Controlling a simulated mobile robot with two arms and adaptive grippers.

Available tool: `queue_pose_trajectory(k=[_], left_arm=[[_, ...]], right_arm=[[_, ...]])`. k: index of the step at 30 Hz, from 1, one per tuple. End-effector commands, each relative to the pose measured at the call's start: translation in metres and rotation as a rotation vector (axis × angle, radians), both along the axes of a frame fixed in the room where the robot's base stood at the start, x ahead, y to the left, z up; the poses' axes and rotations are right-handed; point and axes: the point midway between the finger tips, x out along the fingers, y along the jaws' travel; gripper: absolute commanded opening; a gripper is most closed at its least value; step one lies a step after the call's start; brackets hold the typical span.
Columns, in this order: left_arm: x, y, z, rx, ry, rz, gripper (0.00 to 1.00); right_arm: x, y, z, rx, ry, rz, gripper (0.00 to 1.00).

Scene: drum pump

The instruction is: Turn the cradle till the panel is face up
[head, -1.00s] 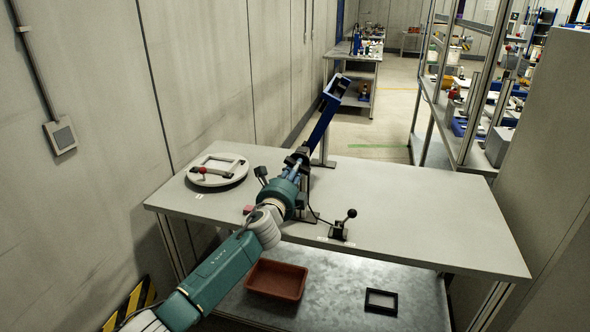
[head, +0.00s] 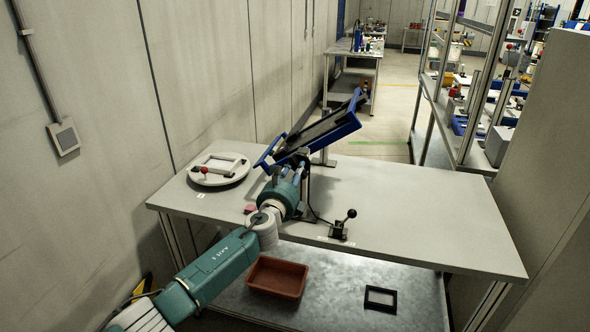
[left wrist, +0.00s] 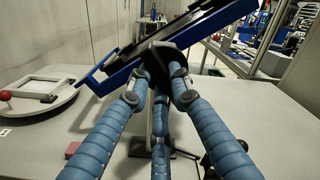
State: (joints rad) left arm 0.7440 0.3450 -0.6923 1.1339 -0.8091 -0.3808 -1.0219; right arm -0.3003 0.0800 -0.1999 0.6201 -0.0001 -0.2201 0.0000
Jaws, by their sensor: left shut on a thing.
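The blue cradle (head: 346,124) stands on a post above the table, tilted, its right end higher than its left. A dark panel (head: 322,128) sits in it, its broad side facing obliquely upward. In the left wrist view the cradle's blue edge (left wrist: 107,80) slants up to the right. My left gripper (head: 298,166) is at the cradle's near side. In the left wrist view its fingers (left wrist: 164,76) are closed around a dark hub (left wrist: 180,57) at the cradle. The hub is partly hidden by the fingers. My right gripper is in neither view.
A round white turntable with a frame (head: 218,168) lies on the table's left. A black lever (head: 345,222) stands near the front edge. A red bin (head: 276,278) and a black frame (head: 380,300) are on the lower shelf. The tabletop's right side (head: 440,220) is clear.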

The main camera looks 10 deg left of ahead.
Motion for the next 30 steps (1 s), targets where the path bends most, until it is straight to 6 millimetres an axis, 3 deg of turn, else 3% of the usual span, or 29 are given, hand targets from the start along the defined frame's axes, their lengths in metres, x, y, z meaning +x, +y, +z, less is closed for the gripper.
queue_pose_trajectory(k=[30], left_arm=[[0.0,0.001,0.001,0.502,-0.013,-0.001,0.0]], right_arm=[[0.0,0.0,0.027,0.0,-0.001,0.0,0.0]])
